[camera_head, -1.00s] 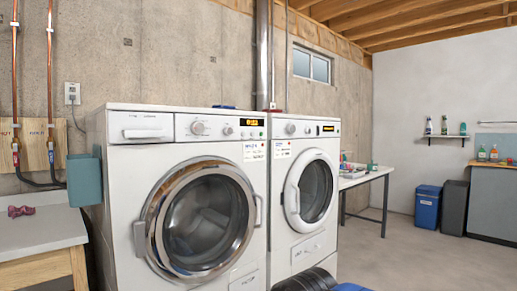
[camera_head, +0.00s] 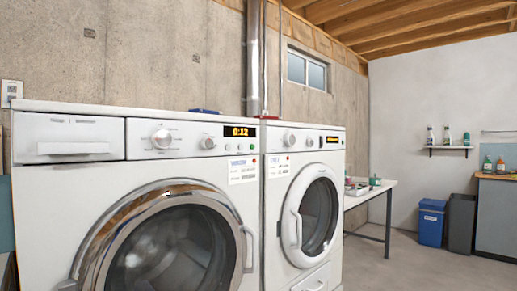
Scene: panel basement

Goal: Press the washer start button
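A white front-loading machine with a drawer at its upper left, which looks like the washer (camera_head: 60,185), fills the left and middle of the view. Its control panel has a large dial (camera_head: 162,139), a smaller knob (camera_head: 208,143) and a lit amber display (camera_head: 240,131) reading 0:12. Several tiny round buttons (camera_head: 239,147) sit below and beside the display; which one is start is too small to read. Its round chrome-rimmed door (camera_head: 175,245) looks closed. My gripper is not in view.
A second white front loader (camera_head: 277,225) stands close at the right. A dark blue item (camera_head: 204,111) lies on top of the washer. A white table (camera_head: 380,187), a blue bin (camera_head: 431,221) and a dark bin (camera_head: 461,223) stand farther right. Open floor (camera_head: 385,265) lies in front of them.

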